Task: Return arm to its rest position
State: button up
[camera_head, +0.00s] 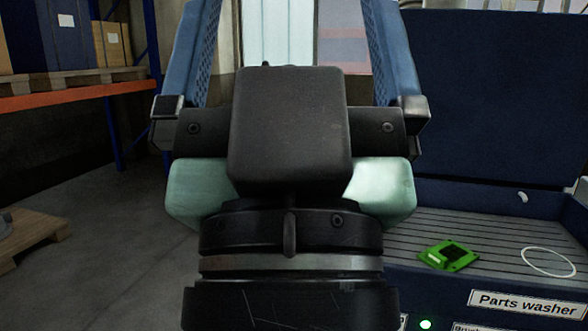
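My gripper (292,45) fills the middle of the head camera view, raised close in front of the camera. Its dark wrist and body stand upright at the centre. Its two blue fingers rise on the left and right, wide apart, and run out of the top of the picture, so the tips are not seen. Nothing shows held between the fingers; the background is visible through the gap. The gripper hides much of what lies behind it.
The blue parts washer (500,203) stands at right with its lid raised. A green piece with a dark centre (448,255) and a thin white ring (549,262) lie on its ribbed tray. A shelf rack (60,93) with boxes and a wooden pallet (35,235) are at left. The floor between is clear.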

notch_tip(320, 180, up, 13)
jog(key=p, duration=1.1)
jog(key=shift+w+r+p, duration=0.2)
jog(key=shift+w+p, duration=0.05)
jog(key=shift+p, duration=0.1)
